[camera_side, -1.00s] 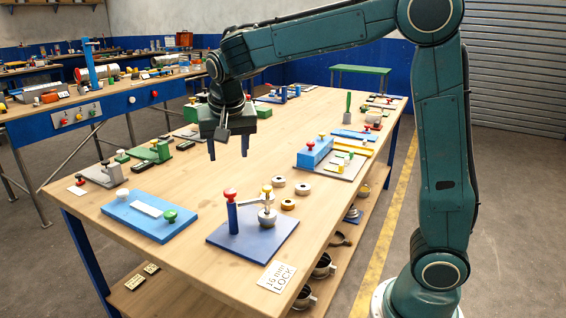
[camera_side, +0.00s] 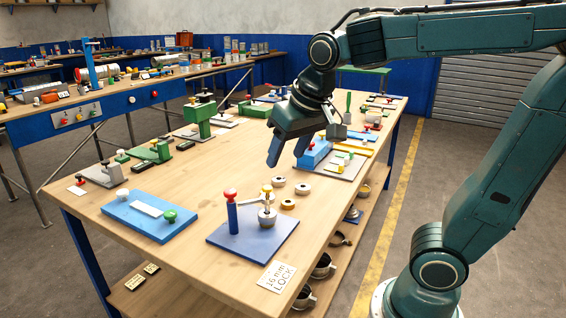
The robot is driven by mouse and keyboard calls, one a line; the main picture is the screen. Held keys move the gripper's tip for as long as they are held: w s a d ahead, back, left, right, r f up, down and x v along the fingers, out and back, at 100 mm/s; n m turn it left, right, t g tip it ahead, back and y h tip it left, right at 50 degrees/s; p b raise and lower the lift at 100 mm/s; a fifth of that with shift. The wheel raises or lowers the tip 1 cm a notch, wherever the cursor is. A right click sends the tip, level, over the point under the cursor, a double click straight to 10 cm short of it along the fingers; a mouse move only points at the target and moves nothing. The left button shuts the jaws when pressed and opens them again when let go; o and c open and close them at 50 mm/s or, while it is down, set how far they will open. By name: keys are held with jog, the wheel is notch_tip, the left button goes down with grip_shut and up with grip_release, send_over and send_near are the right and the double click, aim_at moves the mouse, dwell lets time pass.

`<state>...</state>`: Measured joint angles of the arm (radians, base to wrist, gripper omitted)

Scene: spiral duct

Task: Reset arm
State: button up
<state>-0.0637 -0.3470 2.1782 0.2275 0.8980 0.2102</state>
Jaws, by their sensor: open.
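My gripper (camera_side: 286,160) hangs above the wooden workbench (camera_side: 160,230), right of its middle, with its two fingers pointing down and spread apart. Nothing shows between the fingers. My arm reaches in from the right. The fingertips appear above the bench, behind the small round rings (camera_side: 279,182) in the picture and left of a blue block fixture (camera_side: 313,155). The gripper hides part of the bench behind it.
A blue plate (camera_side: 252,245) with a red-knobbed post (camera_side: 231,196) stands at the bench front, beside a "16 mm LOCK" card (camera_side: 276,276). A blue board (camera_side: 150,216) lies at left. A tall green fixture (camera_side: 200,117) stands farther back.

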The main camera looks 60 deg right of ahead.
jog(key=s+a+f+n+t+y, duration=0.1)
jog(key=s+a+f+n, duration=0.1)
jog(key=s, duration=0.9)
jog(key=shift+a+f+n, duration=0.15)
jog(key=shift+f+n, duration=0.65)
jog(key=shift+n, duration=0.2)
jog(key=shift+s, duration=0.1)
